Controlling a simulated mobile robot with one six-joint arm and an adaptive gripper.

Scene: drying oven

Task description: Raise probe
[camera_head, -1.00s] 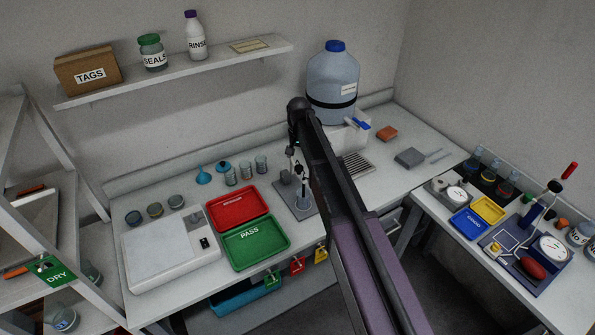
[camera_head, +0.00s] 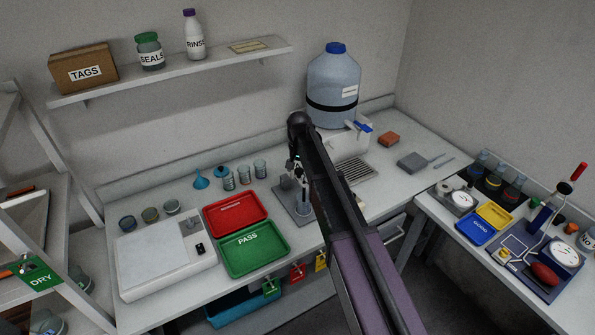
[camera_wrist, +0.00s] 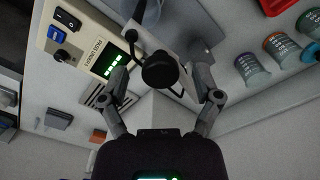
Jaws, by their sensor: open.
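The probe (camera_wrist: 162,70) shows in the wrist view as a dark round body with a thin cable, between the two fingers of my gripper (camera_wrist: 166,60). The fingers are spread, with visible gaps on both sides of it. In the head view my gripper (camera_head: 297,163) is above the small grey stand (camera_head: 283,196) on the bench. My arm hides part of the stand and probe there. The probe's lower end is hard to make out. A pale meter box (camera_wrist: 73,45) with a lit green display is beside the probe in the wrist view.
Left of the stand are a red tray (camera_head: 235,213), a green PASS tray (camera_head: 253,249) and several small cups. A large water jug (camera_head: 333,88) stands behind my arm. A shelf (camera_head: 170,72) is above the bench. A side table with instruments is at the right.

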